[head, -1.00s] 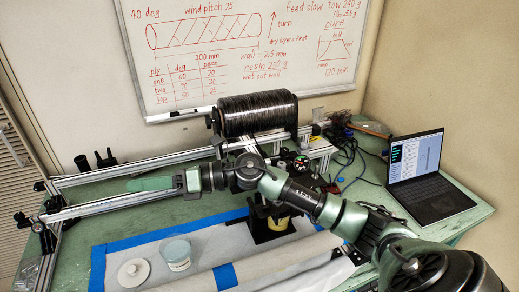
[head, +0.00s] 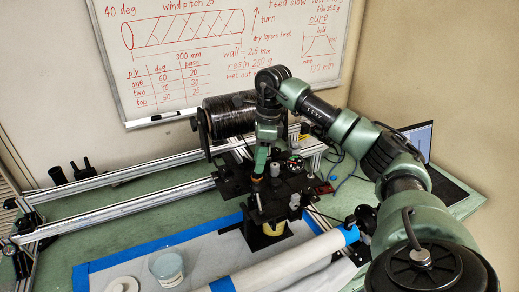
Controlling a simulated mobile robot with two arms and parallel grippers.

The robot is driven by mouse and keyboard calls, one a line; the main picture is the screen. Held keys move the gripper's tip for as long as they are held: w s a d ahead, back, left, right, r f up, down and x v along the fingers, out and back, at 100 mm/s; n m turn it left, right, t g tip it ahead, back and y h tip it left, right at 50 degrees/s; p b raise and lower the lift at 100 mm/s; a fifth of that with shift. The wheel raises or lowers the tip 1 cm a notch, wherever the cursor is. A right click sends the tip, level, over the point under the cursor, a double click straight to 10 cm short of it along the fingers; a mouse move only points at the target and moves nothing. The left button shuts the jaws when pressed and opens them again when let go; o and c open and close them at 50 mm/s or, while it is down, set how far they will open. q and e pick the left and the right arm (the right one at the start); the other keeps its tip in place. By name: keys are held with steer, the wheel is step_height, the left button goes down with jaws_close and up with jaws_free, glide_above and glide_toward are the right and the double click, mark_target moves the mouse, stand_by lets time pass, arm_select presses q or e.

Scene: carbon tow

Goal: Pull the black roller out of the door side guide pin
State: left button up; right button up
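My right gripper (head: 257,177) points down over the black carriage plate (head: 232,182) in front of the wound black spool. Its green fingers show edge-on, and their tips are close to a small dark part on the plate. I cannot tell whether they touch it or whether they are open or shut. Pale rollers (head: 275,169) stand on pins to the right of the fingers. The black roller and the door side guide pin cannot be made out for certain; the fingers may hide them. My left gripper is not in view.
The black spool (head: 230,118) sits behind the carriage, with metal rails (head: 120,180) running left. A white tube (head: 285,262), a tub (head: 167,268) and a white lid (head: 122,285) lie in front. A laptop (head: 445,185) is partly behind my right arm.

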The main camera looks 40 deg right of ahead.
mark_target(257, 175)
steer(key=shift+w+a+f+p, duration=0.15)
steer(key=shift+f+p, duration=0.1)
steer(key=shift+f, duration=0.95)
steer(key=shift+w+a+f+p, duration=0.15)
steer(key=shift+f+p, duration=0.1)
steer(key=shift+f, duration=0.9)
steer(key=shift+r, duration=0.1)
jaws_close()
